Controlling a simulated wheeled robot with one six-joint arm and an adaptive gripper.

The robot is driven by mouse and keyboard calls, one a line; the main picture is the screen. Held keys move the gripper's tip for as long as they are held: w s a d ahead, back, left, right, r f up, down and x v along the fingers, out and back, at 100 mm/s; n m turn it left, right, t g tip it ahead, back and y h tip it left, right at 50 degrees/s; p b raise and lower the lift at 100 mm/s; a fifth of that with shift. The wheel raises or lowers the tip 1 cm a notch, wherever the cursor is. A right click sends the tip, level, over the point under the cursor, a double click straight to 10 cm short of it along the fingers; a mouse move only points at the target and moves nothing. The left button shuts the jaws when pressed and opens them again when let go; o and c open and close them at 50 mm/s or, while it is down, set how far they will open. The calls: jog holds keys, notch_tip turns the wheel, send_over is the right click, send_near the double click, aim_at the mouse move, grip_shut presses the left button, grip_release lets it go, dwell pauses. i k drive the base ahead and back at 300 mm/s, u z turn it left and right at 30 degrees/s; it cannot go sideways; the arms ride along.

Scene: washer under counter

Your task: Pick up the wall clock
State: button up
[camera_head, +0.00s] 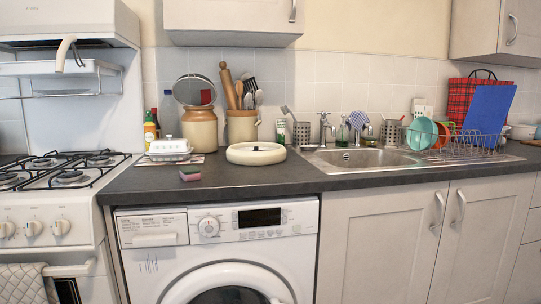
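A round, flat cream-coloured object with a raised rim, which looks like the wall clock (256,153), lies flat on the dark counter above the washing machine. Its top is seen at a low angle, and no hands or numerals can be made out. It stands apart from the sink on its right and in front of the utensil pot. No clock hangs on the visible wall.
Behind it stand a utensil pot (241,127) and a stoneware jar (200,129). A sponge (190,174) and a white covered dish (169,149) lie to the left. The sink (362,159) is to the right. The counter (250,178) is clear in front.

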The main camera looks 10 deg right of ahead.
aim_at(268, 153)
jog(key=z, duration=0.55)
jog(key=i, duration=0.85)
jog(key=u, duration=0.9)
